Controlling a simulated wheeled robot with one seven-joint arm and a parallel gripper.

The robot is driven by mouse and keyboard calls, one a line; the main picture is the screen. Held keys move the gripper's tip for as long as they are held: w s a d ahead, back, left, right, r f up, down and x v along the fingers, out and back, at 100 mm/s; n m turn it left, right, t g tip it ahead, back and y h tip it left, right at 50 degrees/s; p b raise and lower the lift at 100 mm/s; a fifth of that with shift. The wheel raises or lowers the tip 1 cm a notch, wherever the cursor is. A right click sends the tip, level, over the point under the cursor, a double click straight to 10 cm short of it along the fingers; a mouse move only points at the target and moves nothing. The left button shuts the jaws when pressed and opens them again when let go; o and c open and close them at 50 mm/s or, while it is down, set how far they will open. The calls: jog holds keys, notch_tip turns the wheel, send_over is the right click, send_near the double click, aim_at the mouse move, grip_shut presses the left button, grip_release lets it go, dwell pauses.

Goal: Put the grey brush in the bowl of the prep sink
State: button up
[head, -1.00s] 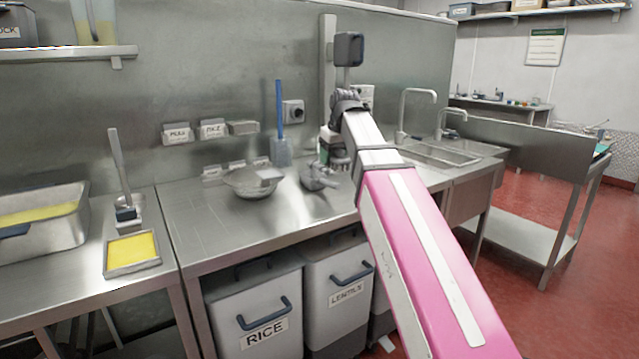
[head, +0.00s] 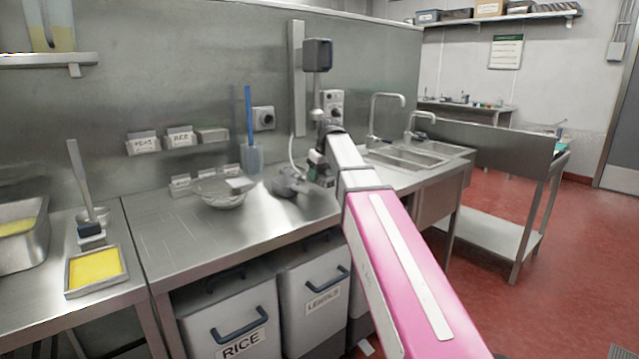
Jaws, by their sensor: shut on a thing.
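My pink and white arm reaches from the lower right over the steel counter. My gripper (head: 323,172) is small and partly covered by my own forearm, low over the counter's back right part. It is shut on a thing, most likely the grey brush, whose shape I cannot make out. The prep sink (head: 405,158) is to the right of my gripper, at the right end of the counter, with a tall tap (head: 374,115). My forearm covers part of the counter before the sink.
A bowl (head: 220,195), a blue-handled tool (head: 250,150) and a dark grey object (head: 288,184) are left of my gripper. A post (head: 298,75) and a dark block on a stem (head: 317,54) rise behind it. A second tap (head: 420,122) stands farther right.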

aim_at(319, 182)
jog(key=shift+f, duration=1.5)
jog(key=shift+f, duration=0.15)
jog(key=o, duration=0.9)
